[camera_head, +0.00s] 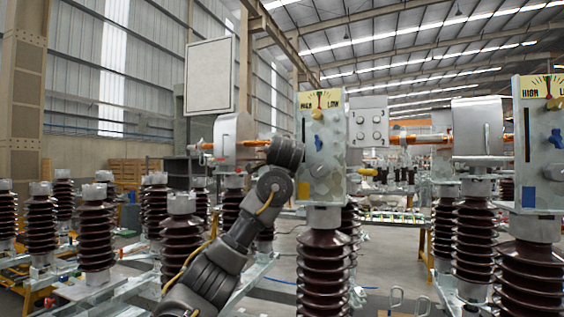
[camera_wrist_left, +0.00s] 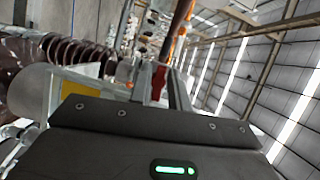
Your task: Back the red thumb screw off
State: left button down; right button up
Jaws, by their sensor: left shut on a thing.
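The red thumb screw (camera_wrist_left: 158,82) shows in the left wrist view as a narrow red piece between the fingers of my left gripper (camera_wrist_left: 161,74). The gripper is shut on it. In the head view my left arm reaches up from the bottom, and its wrist ends at the left edge of a grey metal box (camera_head: 338,150) with a HIGH/LOW dial. The gripper and the red screw are hidden there. The screw's thread and seat cannot be made out in either view. My right gripper is in neither view.
The box carries a blue knob (camera_head: 318,142) and stands on a brown ribbed insulator (camera_head: 324,265). A second dial box (camera_head: 540,145) stands at the right. More insulators (camera_head: 95,235) fill the left. A copper-coloured bar (camera_head: 420,140) runs across behind.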

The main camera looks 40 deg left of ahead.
pick_arm(q)
jog(key=n+h, duration=0.1)
jog(key=n, duration=0.2)
jog(key=n+h+p, duration=0.1)
jog(key=n+h, duration=0.2)
jog(key=n, duration=0.2)
jog(key=shift+f+n+g+h+p, duration=0.1)
jog(key=shift+n+g+h+p, duration=0.2)
jog(key=shift+g, duration=0.1)
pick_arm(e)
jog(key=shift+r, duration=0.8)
pick_arm(q)
jog(key=c, duration=1.6)
grip_release()
